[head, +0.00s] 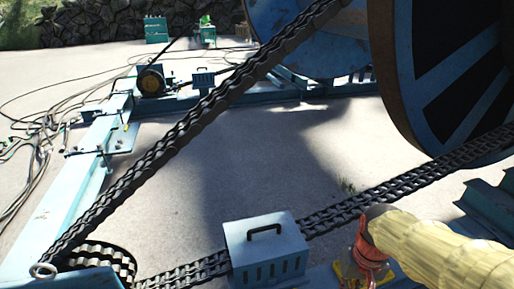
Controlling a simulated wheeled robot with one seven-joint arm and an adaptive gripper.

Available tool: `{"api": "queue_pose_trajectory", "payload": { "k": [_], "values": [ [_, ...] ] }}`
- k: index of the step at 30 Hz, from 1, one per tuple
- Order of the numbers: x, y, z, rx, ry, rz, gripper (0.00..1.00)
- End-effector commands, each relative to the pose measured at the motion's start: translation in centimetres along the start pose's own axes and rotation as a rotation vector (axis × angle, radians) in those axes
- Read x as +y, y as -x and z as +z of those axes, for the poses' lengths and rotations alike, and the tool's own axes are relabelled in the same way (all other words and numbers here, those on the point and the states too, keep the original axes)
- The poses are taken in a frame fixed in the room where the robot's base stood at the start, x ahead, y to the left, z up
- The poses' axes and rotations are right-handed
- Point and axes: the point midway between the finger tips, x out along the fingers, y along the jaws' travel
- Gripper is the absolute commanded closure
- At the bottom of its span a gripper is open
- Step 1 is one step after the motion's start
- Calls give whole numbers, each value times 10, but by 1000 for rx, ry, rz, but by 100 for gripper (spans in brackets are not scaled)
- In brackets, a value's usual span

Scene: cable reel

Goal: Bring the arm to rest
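My arm, in a ribbed pale yellow cover, enters at the lower right and points left. At its end is a dark round wrist with red-orange parts. Below it, at the bottom edge, is my gripper (362,274), with small yellow parts. It is small and partly cut off, so I cannot tell whether its fingers are open or shut, and I see nothing clearly held. It is to the right of a light blue box with a black handle (266,250), with a gap between them.
A heavy black chain (190,125) runs diagonally across the view, and its lower run (400,190) passes close to my wrist. A large blue reel (425,90) stands at the upper right. Cables (40,130) lie at left. The middle concrete floor (300,150) is clear.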

Motion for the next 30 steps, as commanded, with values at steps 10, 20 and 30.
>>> {"api": "queue_pose_trajectory", "payload": {
  "k": [10, 20, 30],
  "values": [
    [-14, 70, 63, 244, 87, 9, 100],
    [-27, 121, 75, 426, 134, -13, 100],
    [-29, 123, 75, 429, 142, -15, 100]
  ]
}}
